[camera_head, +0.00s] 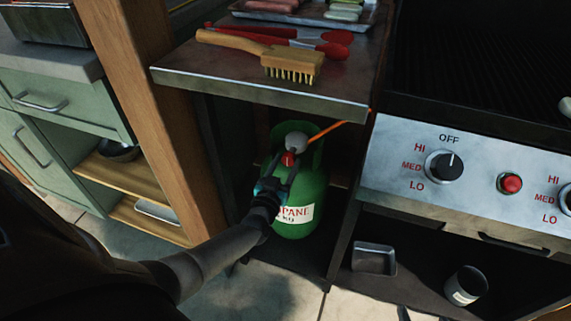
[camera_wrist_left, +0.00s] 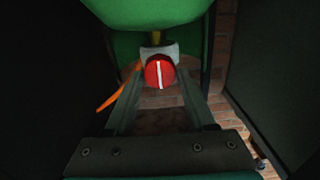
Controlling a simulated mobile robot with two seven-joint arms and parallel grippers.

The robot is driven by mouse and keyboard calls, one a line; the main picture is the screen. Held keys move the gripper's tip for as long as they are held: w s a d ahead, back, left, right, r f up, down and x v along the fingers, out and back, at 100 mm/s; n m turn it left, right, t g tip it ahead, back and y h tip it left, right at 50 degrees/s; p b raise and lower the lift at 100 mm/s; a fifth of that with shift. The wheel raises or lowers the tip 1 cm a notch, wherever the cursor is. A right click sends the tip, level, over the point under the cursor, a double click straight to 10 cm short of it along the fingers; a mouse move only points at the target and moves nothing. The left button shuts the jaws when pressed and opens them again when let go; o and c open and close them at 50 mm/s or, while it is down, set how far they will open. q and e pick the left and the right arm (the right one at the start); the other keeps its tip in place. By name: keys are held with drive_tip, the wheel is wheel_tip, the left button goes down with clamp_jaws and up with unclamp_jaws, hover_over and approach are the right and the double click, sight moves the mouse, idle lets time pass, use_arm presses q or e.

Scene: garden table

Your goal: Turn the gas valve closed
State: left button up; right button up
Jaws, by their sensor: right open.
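A green propane tank (camera_head: 303,195) stands in the open cabinet bay under the side shelf, with a grey fitting on top. Its red valve knob (camera_head: 288,159) faces my left gripper (camera_head: 283,171). In the left wrist view the round red knob (camera_wrist_left: 160,73) bears a white line that runs nearly upright, tilted slightly. My left gripper's two fingers (camera_wrist_left: 160,76) are apart, one on each side of the knob, with narrow gaps that look clear of it. How far the fingertips reach past the knob is hard to tell. My right gripper is not in view.
An orange hose (camera_head: 340,126) runs from the tank fitting to the grill (camera_head: 475,170) at right. The metal shelf (camera_head: 210,70) above holds a wooden brush (camera_head: 290,66) and red tongs (camera_head: 325,40). A wooden post (camera_head: 135,95) stands left of the bay.

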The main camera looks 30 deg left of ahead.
use_arm(q)
clamp_jaws()
drive_tip(key=shift+m, duration=0.3)
drive_tip(key=shift+p, duration=0.35)
drive_tip(key=m+p, duration=0.2)
drive_tip(key=m, duration=0.3)
drive_tip(key=shift+d, duration=0.15)
drive_tip(key=shift+m, duration=0.7)
drive_tip(key=shift+f+m, duration=0.1)
drive_tip(key=shift+m, duration=0.7)
drive_tip(key=m, duration=0.2)
drive_tip(key=shift+m+p, duration=0.35)
drive_tip(key=shift+m, duration=0.05)
drive_tip(key=m, duration=0.3)
drive_tip(key=shift+d+f+m, duration=0.1)
drive_tip(key=shift+m, duration=0.9)
use_arm(e)
drive_tip(key=s+d+g+h, duration=0.2)
drive_tip(key=s+d+g, duration=0.2)
drive_tip(key=d, duration=0.1)
drive_tip(key=shift+s+d+f+m+g, duration=0.25)
drive_tip(key=shift+s+f+m+g, duration=0.05)
drive_tip(key=shift+g, duration=0.1)
drive_tip(key=shift+r, duration=0.15)
